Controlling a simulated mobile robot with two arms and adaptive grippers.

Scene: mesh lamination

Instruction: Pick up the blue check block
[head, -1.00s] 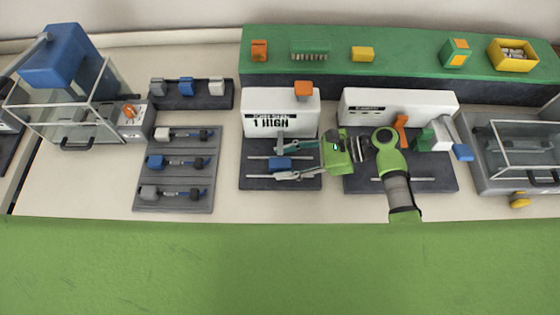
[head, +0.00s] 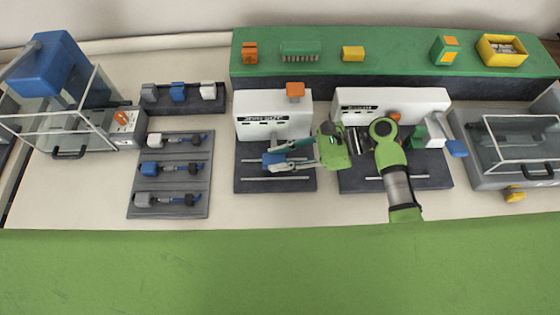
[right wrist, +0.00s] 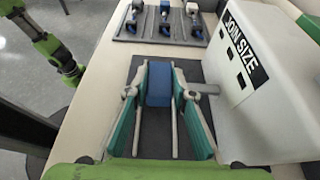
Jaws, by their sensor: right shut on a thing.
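The blue check block (head: 270,160) is over the dark plate (head: 260,185) in front of the left white fixture (head: 272,118). My right gripper (head: 275,157) reaches in from the right and is shut on the block, one finger on each side. In the right wrist view the block (right wrist: 158,84) sits between the fingertips of the gripper (right wrist: 158,95), above two thin rails. I cannot tell whether the block touches the plate.
The white fixture (right wrist: 258,75) labelled JOIN SIZE stands close beside my right gripper. A grey rack (head: 170,208) with several tools lies to the left. A second white fixture (head: 430,100) stands to the right, near my right arm. The green shelf (head: 390,62) runs behind.

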